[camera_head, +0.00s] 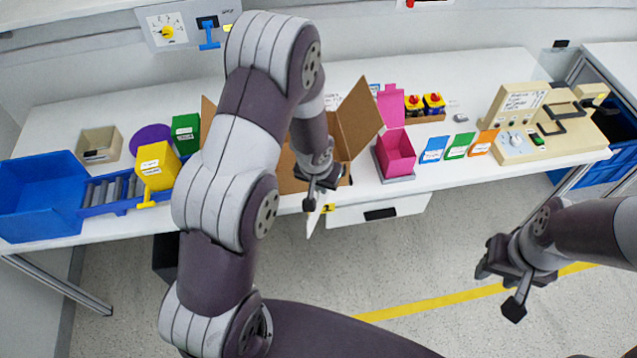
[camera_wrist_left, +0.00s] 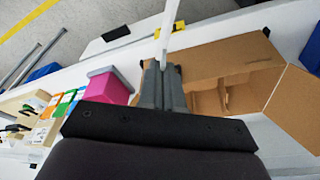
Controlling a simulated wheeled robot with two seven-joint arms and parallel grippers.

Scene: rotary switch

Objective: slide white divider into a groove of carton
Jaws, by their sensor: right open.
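The open brown carton (camera_head: 357,120) stands on the white table, partly hidden behind my left arm. It also shows in the left wrist view (camera_wrist_left: 222,60), with its inside partitions at the right of my fingers. My left gripper (camera_head: 318,195) is in front of the carton at the table's front edge. Its fingers (camera_wrist_left: 164,88) are shut on the white divider (camera_wrist_left: 168,25), seen nearly edge-on. In the head view the divider (camera_head: 313,222) hangs below the gripper, outside the carton. My right gripper (camera_head: 498,290) is open and empty above the floor at the right.
A pink box (camera_head: 395,155) with a raised lid stands right of the carton. Coloured cards (camera_head: 458,147) and a beige control panel (camera_head: 515,140) lie further right. A yellow bin (camera_head: 157,167), a green box (camera_head: 186,133) and a blue bin (camera_head: 40,195) stand at the left.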

